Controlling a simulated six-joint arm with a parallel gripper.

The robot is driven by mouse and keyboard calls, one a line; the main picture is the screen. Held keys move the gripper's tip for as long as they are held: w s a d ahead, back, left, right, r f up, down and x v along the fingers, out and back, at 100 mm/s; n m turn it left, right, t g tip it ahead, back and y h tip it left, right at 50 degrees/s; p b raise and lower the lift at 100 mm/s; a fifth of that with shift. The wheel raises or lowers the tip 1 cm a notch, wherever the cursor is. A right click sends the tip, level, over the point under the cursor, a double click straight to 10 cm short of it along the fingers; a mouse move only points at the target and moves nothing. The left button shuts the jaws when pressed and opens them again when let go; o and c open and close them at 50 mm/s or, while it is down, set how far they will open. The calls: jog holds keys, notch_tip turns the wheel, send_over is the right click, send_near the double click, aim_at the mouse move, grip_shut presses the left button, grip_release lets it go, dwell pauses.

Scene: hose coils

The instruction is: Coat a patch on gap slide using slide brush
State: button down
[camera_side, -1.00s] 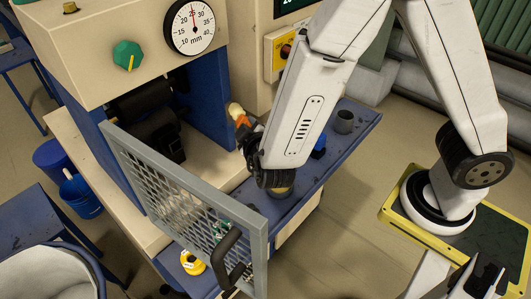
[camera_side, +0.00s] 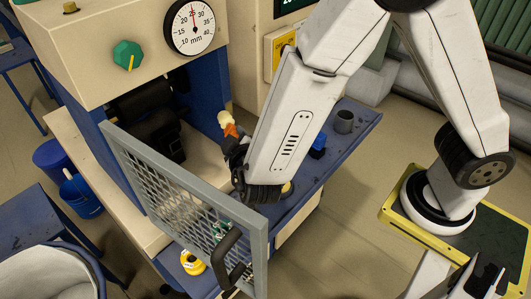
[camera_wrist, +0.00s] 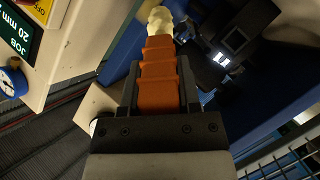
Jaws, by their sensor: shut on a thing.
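My gripper (camera_side: 233,138) is shut on the orange handle of the slide brush (camera_side: 225,119). The brush's cream tip points up and away from the jaws, near the right edge of the machine opening. In the wrist view, the brush (camera_wrist: 159,65) stands between the two dark fingers of my gripper (camera_wrist: 159,88). A dark mechanism (camera_side: 155,128) sits inside the opening, left of the brush and apart from it. It appears to hold the gap slide, but I cannot make out the slide clearly. A small bright patch (camera_wrist: 222,58) shows on dark parts in the wrist view.
A grey mesh guard door (camera_side: 185,200) stands open in front of the machine, close to my gripper. A blue shelf (camera_side: 350,140) carries a grey cup (camera_side: 344,121) and a blue block (camera_side: 318,146). A yellow ring-shaped item (camera_side: 192,262) lies behind the door. The dial (camera_side: 193,26) is above.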

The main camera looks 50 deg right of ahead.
aim_at(235, 132)
jog(key=shift+r, duration=0.85)
jog(key=shift+w+d, duration=0.1)
jog(key=shift+d, duration=1.95)
jog(key=shift+r, duration=0.1)
jog(key=shift+w+r, duration=0.15)
jog(key=shift+r, duration=0.65)
jog(key=shift+a, duration=0.1)
jog(key=shift+a, duration=1.95)
